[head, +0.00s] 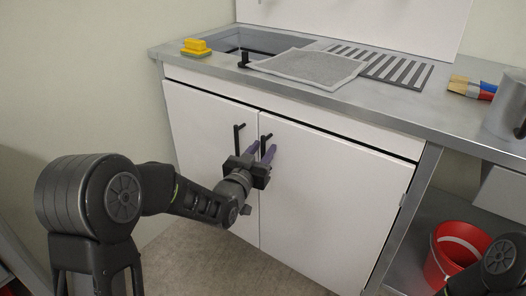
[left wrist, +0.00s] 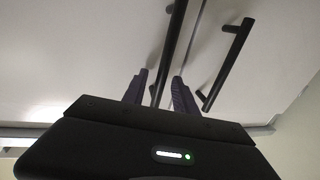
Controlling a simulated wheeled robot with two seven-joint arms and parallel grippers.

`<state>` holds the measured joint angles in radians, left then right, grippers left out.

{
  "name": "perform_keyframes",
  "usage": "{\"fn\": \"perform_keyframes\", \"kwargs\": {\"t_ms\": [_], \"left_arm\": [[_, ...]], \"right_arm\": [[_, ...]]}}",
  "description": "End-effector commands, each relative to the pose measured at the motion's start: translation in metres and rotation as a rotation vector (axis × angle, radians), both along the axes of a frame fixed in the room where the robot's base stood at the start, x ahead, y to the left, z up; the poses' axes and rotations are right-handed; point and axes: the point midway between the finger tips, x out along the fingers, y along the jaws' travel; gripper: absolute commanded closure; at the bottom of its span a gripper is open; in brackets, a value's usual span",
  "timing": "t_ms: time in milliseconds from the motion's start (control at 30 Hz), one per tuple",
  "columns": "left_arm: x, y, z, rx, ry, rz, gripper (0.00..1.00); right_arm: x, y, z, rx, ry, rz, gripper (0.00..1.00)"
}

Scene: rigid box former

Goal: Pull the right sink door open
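The right sink door (head: 325,200) is white and closed, with a dark vertical bar handle (head: 265,147) near its left edge. My left gripper (head: 262,154) is at this handle. Its fingers are apart, one on each side of the bar. In the left wrist view the right door's handle (left wrist: 170,50) runs down between the two fingers (left wrist: 159,88), with a gap visible on both sides. The lower end of the handle is hidden behind the gripper body. My right gripper is out of view; only part of my right arm shows at the bottom right.
The closed left door (head: 205,150) has its own handle (head: 239,140), close beside the gripper; it also shows in the left wrist view (left wrist: 225,62). A red bucket (head: 455,250) stands on the lower shelf at right. The floor before the doors is clear.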

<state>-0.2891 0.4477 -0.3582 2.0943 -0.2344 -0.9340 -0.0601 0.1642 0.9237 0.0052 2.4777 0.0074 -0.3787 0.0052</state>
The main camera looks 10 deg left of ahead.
Motion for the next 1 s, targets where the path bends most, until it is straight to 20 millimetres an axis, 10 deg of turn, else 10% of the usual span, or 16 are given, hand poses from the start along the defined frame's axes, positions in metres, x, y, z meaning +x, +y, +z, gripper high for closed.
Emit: {"fn": "perform_keyframes", "kwargs": {"t_ms": [300, 733, 1000], "left_arm": [[0.0042, -0.0005, 0.0005, 0.000, 0.000, 0.000, 0.66], [0.0040, -0.0005, 0.0004, 0.000, 0.000, 0.000, 1.00], [0.0039, -0.0005, 0.0003, 0.000, 0.000, 0.000, 1.00]], "right_arm": [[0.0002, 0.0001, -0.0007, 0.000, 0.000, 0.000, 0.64], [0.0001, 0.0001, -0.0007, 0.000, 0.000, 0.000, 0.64], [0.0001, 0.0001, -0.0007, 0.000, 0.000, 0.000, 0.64]]}}
